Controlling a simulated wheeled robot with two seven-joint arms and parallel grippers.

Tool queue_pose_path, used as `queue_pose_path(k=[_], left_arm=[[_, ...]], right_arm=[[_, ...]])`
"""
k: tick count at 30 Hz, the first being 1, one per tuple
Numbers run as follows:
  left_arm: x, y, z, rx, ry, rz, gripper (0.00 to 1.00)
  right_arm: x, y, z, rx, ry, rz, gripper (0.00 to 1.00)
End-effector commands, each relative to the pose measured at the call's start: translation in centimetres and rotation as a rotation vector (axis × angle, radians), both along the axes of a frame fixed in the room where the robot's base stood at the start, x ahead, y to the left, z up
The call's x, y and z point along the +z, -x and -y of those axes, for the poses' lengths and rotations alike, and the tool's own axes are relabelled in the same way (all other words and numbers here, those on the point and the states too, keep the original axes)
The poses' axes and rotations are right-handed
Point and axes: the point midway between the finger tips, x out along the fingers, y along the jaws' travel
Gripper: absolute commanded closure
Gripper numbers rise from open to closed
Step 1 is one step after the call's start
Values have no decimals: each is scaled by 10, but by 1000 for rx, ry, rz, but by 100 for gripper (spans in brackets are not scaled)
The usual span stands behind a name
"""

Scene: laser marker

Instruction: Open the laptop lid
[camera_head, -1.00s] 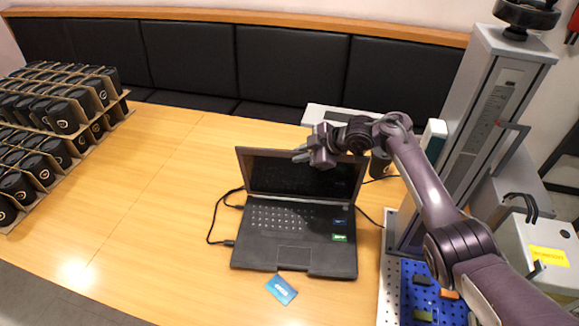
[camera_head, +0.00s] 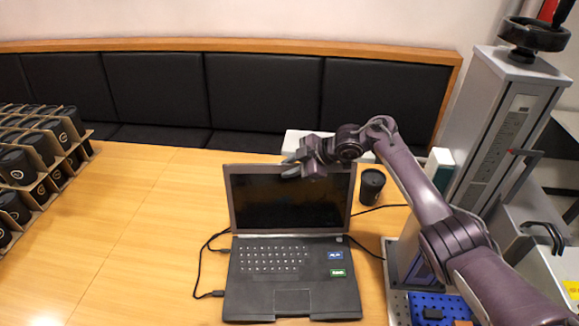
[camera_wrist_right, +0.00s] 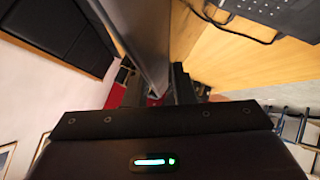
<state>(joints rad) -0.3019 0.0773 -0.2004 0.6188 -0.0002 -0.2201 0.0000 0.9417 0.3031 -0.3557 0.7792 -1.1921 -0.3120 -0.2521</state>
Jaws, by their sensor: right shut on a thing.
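The black laptop stands open on the wooden table, its keyboard base (camera_head: 290,285) flat and its lid (camera_head: 290,205) raised with the dark screen facing me. My right gripper (camera_head: 291,167) is at the top edge of the lid, shut on it. In the right wrist view the lid (camera_wrist_right: 148,40) shows edge-on, running down between the fingers (camera_wrist_right: 160,90). My left gripper is not in view.
A black cup (camera_head: 372,186) stands right of the lid. Cables run from both sides of the laptop. A grey column machine (camera_head: 495,140) and a blue perforated plate (camera_head: 440,306) are at the right. Stacked black cups in holders (camera_head: 40,150) stand at the left.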

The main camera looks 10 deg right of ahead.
Motion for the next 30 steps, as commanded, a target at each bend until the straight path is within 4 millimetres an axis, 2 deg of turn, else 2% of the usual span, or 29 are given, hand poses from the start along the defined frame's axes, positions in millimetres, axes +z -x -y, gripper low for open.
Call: queue_pose_path(k=[1, 4, 5, 6, 18, 23, 30], left_arm=[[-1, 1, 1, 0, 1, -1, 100], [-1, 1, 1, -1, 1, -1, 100], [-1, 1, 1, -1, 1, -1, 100], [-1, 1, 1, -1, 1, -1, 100], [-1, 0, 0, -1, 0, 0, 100], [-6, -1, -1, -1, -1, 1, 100], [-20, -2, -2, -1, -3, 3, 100]], right_arm=[[-12, 5, 1, 5, 13, -18, 100], [-13, 5, 1, 5, 14, -20, 100], [-13, 5, 1, 5, 15, -20, 76], [-14, 6, 1, 6, 15, -21, 72], [-6, 3, 0, 3, 9, -13, 72], [15, 2, 1, 4, 8, -5, 72], [72, 2, 1, 3, 9, -4, 72]])
